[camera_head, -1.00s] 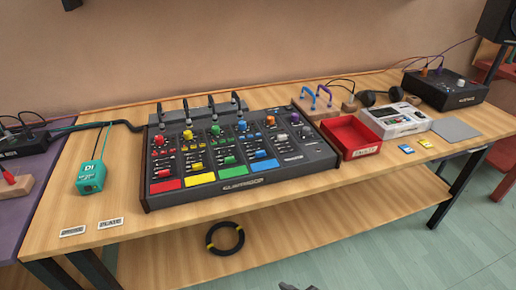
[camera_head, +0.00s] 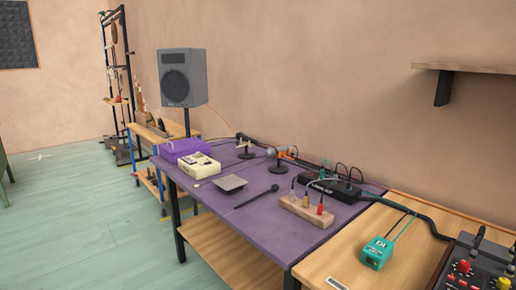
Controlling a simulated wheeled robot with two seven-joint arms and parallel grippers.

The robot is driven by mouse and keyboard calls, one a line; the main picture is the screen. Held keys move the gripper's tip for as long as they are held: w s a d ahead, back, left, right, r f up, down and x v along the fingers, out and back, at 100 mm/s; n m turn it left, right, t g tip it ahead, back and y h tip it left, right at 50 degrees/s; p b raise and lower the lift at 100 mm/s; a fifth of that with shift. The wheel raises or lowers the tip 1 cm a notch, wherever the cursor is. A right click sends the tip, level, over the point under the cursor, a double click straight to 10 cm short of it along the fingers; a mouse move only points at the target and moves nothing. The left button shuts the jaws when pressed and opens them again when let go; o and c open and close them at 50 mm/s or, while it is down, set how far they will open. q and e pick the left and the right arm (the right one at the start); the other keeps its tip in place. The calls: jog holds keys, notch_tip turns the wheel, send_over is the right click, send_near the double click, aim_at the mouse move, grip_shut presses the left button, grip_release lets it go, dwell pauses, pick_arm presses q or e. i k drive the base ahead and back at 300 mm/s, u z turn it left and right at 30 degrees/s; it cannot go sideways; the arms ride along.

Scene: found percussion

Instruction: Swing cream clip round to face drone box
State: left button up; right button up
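Two small stands with dark round bases stand at the back of the purple table. The farther stand (camera_head: 245,147) has a small head that looks dark with a pale part, too small to tell whether it is a cream clip or which way it faces. The nearer stand (camera_head: 281,165) carries an orange piece. No box is clearly labelled as a drone box. A purple box (camera_head: 180,149), a cream device (camera_head: 198,163) and a black box with cables (camera_head: 331,187) are on the same table. Neither of my grippers is in view.
The purple table (camera_head: 235,219) also holds a grey pad (camera_head: 231,183), a dark stick-like item (camera_head: 256,197) and a wooden block with coloured plugs (camera_head: 307,209). A teal DI box (camera_head: 377,252) is on the wooden table at right. Floor (camera_head: 75,235) at left is clear.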

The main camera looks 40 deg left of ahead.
aim_at(250, 144)
jog(key=u, duration=1.8)
jog(key=i, duration=0.3)
jog(key=u, duration=1)
jog(key=i, duration=1.8)
jog(key=z, duration=0.9)
